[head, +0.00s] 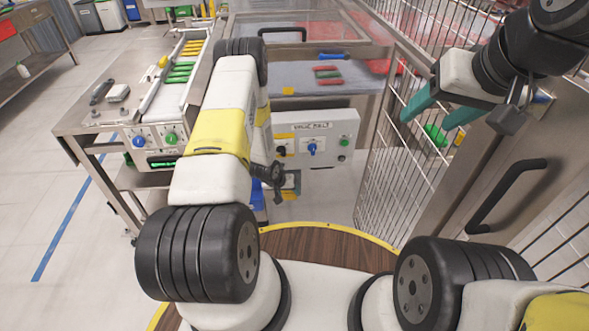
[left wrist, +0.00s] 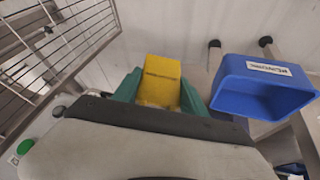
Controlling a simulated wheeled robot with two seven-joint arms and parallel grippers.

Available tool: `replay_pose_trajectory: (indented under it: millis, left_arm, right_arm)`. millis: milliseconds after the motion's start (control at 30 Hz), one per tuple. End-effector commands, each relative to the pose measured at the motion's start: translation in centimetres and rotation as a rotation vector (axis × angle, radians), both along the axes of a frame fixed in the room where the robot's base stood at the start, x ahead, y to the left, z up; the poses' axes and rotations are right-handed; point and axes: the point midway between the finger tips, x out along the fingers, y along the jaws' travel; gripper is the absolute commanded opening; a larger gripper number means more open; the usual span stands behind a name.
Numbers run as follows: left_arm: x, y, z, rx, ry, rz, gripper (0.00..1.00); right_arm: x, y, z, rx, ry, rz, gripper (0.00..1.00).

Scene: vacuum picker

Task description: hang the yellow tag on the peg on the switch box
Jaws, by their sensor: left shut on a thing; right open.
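The switch box (head: 325,128) is a pale grey panel with blue and black knobs and a green button, under the machine's front edge in the head view. I cannot make out its peg. My left gripper (head: 291,183) hangs just below the box, partly hidden by its own wrist. In the left wrist view, its teal fingers (left wrist: 158,92) are shut on the yellow tag (left wrist: 160,72), which stands up between them. A bit of the tag (head: 290,197) shows in the head view. My right gripper (head: 440,108) is open and empty at the upper right, before the mesh fence.
A blue bin (left wrist: 262,88) with a white label is right of the tag in the left wrist view. A conveyor (head: 172,92) with green and yellow pieces stands left. A wire mesh fence (head: 385,190) and a door with a black handle (head: 508,192) bound the right.

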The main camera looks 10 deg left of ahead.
Motion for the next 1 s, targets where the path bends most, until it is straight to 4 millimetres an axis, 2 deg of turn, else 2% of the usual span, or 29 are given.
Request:
replay_pose_trajectory:
  millis: [1000]
  left_arm:
    - [5.9, 1.7, -0.5, 0.000, -0.002, 0.000, 0.12]
  right_arm:
    - [0.0, 0.0, 0.0, 0.000, 0.000, 0.000, 0.58]
